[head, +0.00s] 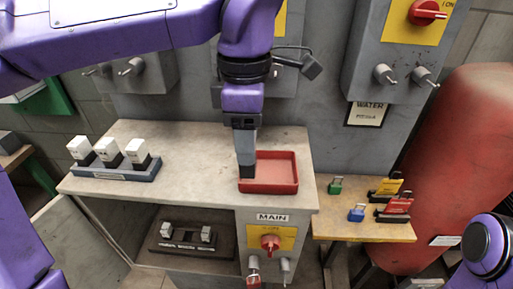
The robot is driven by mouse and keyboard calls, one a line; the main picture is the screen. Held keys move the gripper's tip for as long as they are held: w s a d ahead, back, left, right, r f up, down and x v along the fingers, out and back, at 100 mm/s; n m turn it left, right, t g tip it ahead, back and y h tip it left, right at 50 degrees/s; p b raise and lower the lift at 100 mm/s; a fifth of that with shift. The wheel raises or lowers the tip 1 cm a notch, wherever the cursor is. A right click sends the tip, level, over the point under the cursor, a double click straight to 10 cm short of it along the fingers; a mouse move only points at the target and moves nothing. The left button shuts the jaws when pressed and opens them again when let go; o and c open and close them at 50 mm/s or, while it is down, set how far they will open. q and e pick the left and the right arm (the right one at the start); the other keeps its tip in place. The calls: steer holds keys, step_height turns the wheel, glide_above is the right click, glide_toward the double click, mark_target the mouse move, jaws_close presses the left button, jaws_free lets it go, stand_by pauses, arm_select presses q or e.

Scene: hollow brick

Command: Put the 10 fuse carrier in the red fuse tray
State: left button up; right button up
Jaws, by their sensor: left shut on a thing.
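My left gripper (245,152) points straight down at the left part of the red fuse tray (284,188). It is shut on a fuse carrier, of which only a dark lower part (247,171) shows below the fingers; its number cannot be read. This dark end overlaps the tray's left side in the head view, and I cannot tell whether it touches the floor. The visible part of the tray looks empty. Three white-topped fuse carriers (110,152) stand in a grey-blue holder (115,172) at the left; their labels are too small to read. My right gripper is out of view.
A shelf below holds another rack (193,249) with two white pieces. A small wooden table (360,231) at right carries padlocks and red and yellow items. A red tank (447,150) stands behind it. The grey bench top (200,165) is clear between holder and tray.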

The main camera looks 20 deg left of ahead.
arm_select(q)
steer(key=w+f, duration=0.1)
steer(key=f, duration=0.1)
steer(key=w+f, duration=0.2)
steer(key=f, duration=0.1)
steer(key=w+a+f+p, duration=0.1)
steer(key=f, duration=0.2)
steer(key=shift+w+f, duration=0.15)
steer(key=shift+w, duration=0.25)
steer(key=shift+w+f, duration=0.2)
steer(key=shift+f, duration=0.15)
steer(key=shift+s, duration=0.1)
steer(key=shift+d+f, duration=0.1)
steer(key=shift+f, duration=0.05)
steer(key=o, duration=1.1)
step_height(320, 180, up, 12)
steer(key=shift+r, duration=0.2)
